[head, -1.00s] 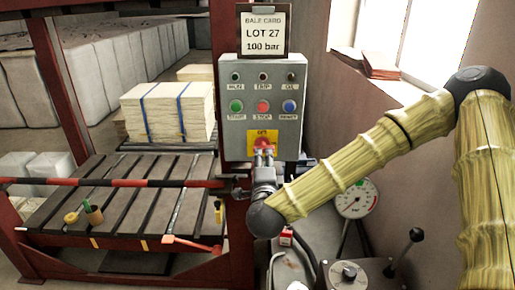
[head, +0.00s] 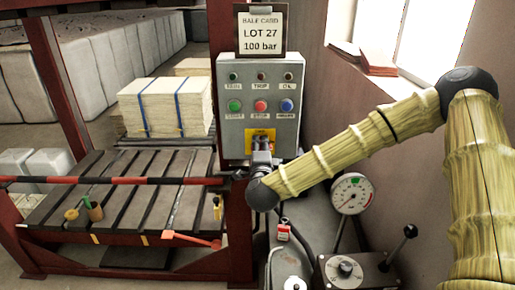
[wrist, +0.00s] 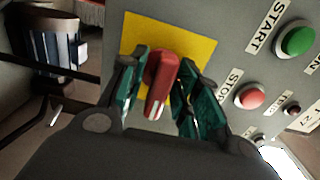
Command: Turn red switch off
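The red switch (wrist: 161,82) is a rotary handle on a yellow plate (wrist: 190,40), on the face of a grey control box (head: 287,72). In the wrist view it stands between the two green-padded fingers of my gripper (wrist: 163,98), with a pale mark at its lower end. A finger lies on each side of it, and some yellow shows between handle and fingers, so I see no firm grip. In the head view my gripper (head: 262,158) is at the box's lower part and hides the handle; the yellow plate's top (head: 261,134) shows above it.
Indicator lamps and green START (wrist: 296,40), red STOP (wrist: 250,96) and blue buttons sit close by on the box. A bale card (head: 261,30) hangs above. A gauge (head: 352,193) and a lever unit (head: 346,270) stand at lower right. A striped bar (head: 110,181) crosses the press at left.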

